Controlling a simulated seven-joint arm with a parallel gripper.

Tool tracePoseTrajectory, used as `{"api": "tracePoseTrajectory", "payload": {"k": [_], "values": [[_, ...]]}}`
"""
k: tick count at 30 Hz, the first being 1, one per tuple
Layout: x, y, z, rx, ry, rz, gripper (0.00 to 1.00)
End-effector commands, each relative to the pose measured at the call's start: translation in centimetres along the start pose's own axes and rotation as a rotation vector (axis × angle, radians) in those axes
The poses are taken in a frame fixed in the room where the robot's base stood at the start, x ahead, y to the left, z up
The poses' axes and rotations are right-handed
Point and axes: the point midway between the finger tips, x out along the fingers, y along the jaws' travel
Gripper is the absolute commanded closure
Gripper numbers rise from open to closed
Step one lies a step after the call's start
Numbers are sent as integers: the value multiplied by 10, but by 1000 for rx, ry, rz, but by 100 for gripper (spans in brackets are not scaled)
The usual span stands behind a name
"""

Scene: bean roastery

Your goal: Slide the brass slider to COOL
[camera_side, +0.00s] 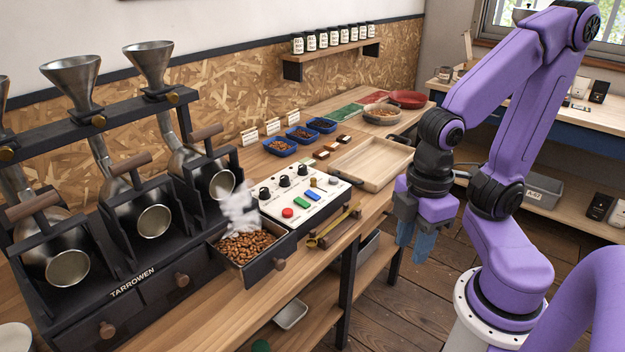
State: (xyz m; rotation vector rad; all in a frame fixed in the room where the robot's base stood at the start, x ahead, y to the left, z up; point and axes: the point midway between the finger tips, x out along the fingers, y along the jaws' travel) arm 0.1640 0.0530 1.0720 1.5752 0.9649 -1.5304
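The control panel (318,208) is a white plate on a dark box on the wooden bench. It carries several black knobs, a red button, a green switch, a blue switch and a small brass piece (313,183) near its back right, which looks like the slider. Its lettering, including COOL, is too small to read. My gripper (415,247) hangs fingers down off the bench's front edge, to the right of the panel and well apart from it. Nothing shows between its blue-grey fingers. Their gap is not clear from this angle.
An open drawer of beans (246,245) with white smoke stands left of the panel. Brass-coloured tools (335,228) lie along its front. A wooden tray (372,162), blue bowls (301,135) and small cards stand behind. The roasters (155,220) fill the left.

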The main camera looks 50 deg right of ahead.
Motion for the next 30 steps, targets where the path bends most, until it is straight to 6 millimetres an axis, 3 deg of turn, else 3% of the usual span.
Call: {"api": "tracePoseTrajectory", "payload": {"k": [1, 3, 12, 20, 30], "values": [[-1, 0, 0, 0, 1, 0, 82], [-6, 0, -1, 0, 4, 0, 100], [-54, 3, -6, 14, 3, 5, 100], [-65, 43, -50, 202, -16, 73, 100], [-80, 124, -111, 523, -41, 193, 100]]}}
